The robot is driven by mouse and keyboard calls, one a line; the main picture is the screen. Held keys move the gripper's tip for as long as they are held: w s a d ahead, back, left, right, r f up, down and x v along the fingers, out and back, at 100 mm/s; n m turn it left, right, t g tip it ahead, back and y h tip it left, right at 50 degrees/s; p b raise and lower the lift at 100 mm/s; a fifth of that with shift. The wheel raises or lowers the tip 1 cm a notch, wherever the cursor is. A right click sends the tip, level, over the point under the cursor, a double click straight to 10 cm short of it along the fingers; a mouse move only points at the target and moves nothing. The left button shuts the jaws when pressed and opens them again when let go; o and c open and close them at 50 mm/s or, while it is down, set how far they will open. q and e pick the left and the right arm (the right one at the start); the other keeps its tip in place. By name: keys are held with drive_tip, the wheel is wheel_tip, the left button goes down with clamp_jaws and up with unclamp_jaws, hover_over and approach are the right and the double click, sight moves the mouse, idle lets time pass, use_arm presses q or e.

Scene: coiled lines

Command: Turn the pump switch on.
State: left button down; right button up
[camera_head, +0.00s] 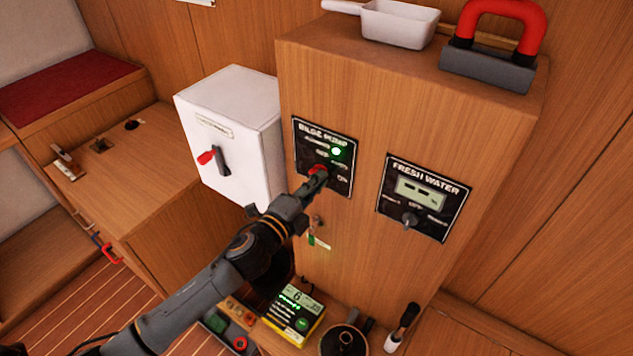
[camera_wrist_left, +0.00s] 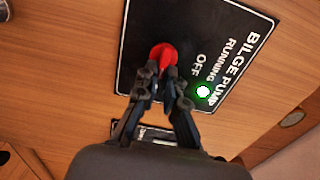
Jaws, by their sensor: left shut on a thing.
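The bilge pump panel (camera_head: 327,156) is a black plate on the front of the wooden cabinet, and it also fills the middle of the left wrist view (camera_wrist_left: 215,35). Its red switch knob (camera_wrist_left: 162,56) sits between the fingertips of my left gripper (camera_wrist_left: 160,75). In the head view the left gripper (camera_head: 318,176) reaches the panel from below, shut on the knob and covering much of it. The green lamp (camera_head: 336,152) on the panel is lit, beside the word RUNNING in the wrist view. My right gripper is not in view.
A fresh water panel (camera_head: 422,199) with a display and dark knob is to the right. A white box (camera_head: 236,130) with a red-tipped handle is to the left. A key with a green tag (camera_head: 318,241) hangs below the gripper. A yellow-black box (camera_head: 295,314) stands lower down.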

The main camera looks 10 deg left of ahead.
use_arm(q)
drive_tip(key=shift+f, duration=0.1)
drive_tip(key=c, duration=1.4)
unclamp_jaws()
drive_tip(key=shift+c, duration=0.2)
drive_tip(key=v, duration=1.2)
